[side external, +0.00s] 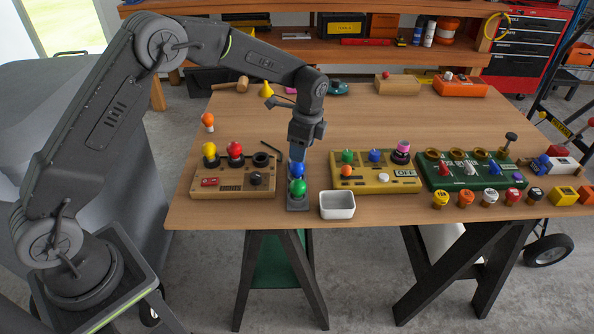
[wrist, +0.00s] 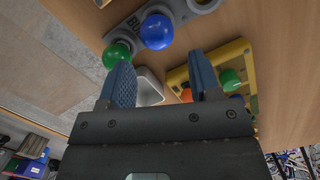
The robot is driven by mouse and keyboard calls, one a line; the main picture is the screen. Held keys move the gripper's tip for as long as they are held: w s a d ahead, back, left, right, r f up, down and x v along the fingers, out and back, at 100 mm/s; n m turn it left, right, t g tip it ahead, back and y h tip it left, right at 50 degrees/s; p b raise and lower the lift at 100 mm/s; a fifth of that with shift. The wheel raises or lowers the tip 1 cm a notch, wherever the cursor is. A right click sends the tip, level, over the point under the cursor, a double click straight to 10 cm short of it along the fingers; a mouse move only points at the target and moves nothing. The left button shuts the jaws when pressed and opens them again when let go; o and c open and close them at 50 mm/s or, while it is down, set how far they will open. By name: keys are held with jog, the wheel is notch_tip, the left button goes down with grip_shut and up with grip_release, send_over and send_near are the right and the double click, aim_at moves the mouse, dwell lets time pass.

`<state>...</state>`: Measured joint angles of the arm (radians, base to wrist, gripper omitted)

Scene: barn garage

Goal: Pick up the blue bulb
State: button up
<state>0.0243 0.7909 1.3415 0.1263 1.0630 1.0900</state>
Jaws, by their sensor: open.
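A blue bulb (side external: 297,171) stands in a narrow grey holder (side external: 297,206) near the table's front edge, behind a green bulb (side external: 298,188). In the wrist view the blue bulb (wrist: 157,31) is at the top, beyond the fingertips, with the green bulb (wrist: 117,54) to its left. My gripper (side external: 297,156) is right above and behind the blue bulb in the side view, its fingers partly hidden. In the wrist view my gripper (wrist: 161,78) is open with nothing between its blue fingers. Another blue bulb (side external: 375,156) sits on a yellow board.
A wooden board (side external: 235,191) with yellow and red bulbs is left of the holder. A white bowl (side external: 337,206) is right of it, before the yellow board (side external: 374,186). A green board (side external: 470,175) lies further right. An orange bulb (side external: 208,120) is at back left.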

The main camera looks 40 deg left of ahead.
aim_at(297, 166)
jog(key=f, duration=0.4)
jog(key=a+f, duration=0.1)
jog(key=f, duration=0.2)
jog(key=shift+s, duration=0.35)
jog(key=c, duration=0.7)
jog(key=shift+r, duration=0.1)
